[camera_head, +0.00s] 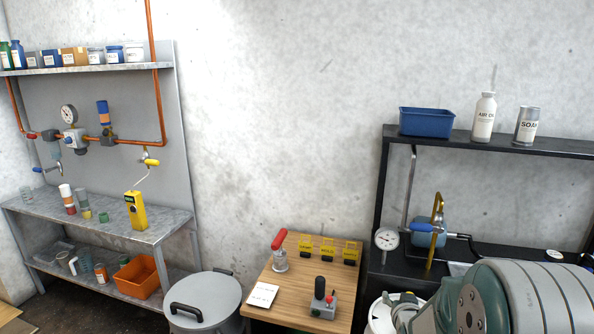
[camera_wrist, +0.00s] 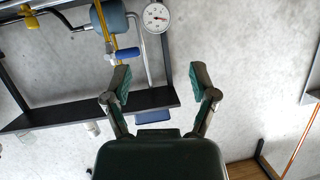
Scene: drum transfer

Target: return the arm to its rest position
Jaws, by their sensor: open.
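My gripper (camera_wrist: 162,84) shows in the wrist view with its two fingers spread wide, open and with nothing between them. That view is turned upside down. Behind the fingers are the bare wall and the black rack (camera_wrist: 60,115); the fingers touch nothing that I can see. Part of my arm fills the lower right corner of the head view, in front of the black rack (camera_head: 480,142). The gripper itself cannot be made out in the head view.
A blue bin (camera_head: 426,122), an air oil bottle (camera_head: 484,119) and a soap can (camera_head: 526,126) stand on the rack's top. A dial gauge (camera_head: 386,239) is below. Left are a wooden table (camera_head: 268,318), a lidded drum (camera_head: 205,300) and a metal workbench (camera_head: 105,222).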

